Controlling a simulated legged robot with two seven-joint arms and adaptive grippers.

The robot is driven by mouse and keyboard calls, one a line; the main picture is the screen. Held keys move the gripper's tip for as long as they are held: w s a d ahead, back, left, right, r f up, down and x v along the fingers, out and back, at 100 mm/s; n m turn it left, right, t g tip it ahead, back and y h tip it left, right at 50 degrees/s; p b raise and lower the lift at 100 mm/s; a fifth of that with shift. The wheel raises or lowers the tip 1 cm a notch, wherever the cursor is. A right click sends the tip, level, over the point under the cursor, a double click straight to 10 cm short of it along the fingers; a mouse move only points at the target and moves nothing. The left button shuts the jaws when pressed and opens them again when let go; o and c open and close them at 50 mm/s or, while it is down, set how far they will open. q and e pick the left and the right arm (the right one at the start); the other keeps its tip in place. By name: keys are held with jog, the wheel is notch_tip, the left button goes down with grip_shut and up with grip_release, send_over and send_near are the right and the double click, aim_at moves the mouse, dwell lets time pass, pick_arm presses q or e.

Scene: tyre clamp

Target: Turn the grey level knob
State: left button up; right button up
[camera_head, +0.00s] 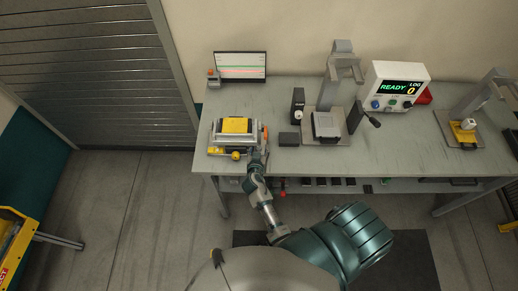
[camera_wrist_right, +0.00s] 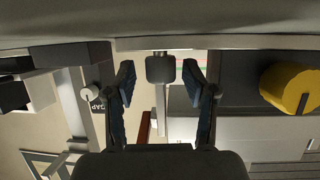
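In the right wrist view a grey, rounded-square knob (camera_wrist_right: 160,67) on a thin light stem stands between my right gripper's fingertips (camera_wrist_right: 158,75). The fingers are open, with a visible gap on each side of the knob. A round yellow knob (camera_wrist_right: 290,88) with a dark slot is to the right. In the head view my right gripper (camera_head: 257,156) is at the front right corner of a yellow-topped device (camera_head: 237,126) on the bench, whose yellow knob (camera_head: 236,155) shows at its front. The grey knob cannot be made out there. My left gripper is not in view.
The bench (camera_head: 220,173) also holds a screen (camera_head: 240,67), a small dark block (camera_head: 289,139), a clamp stand (camera_head: 327,125) and a READY display box (camera_head: 398,86). Another stand (camera_head: 466,130) is at far right.

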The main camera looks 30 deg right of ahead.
aim_at(258, 150)
jog(key=shift+a, duration=0.25)
jog(key=shift+s+a+r, duration=0.15)
jog(key=shift+s+a, duration=0.05)
jog(key=shift+a, duration=0.05)
jog(key=v, duration=0.5)
jog(key=shift+s, duration=0.25)
jog(key=shift+s+a+r, duration=0.1)
jog(key=shift+s+r, duration=0.1)
jog(key=shift+s, duration=0.35)
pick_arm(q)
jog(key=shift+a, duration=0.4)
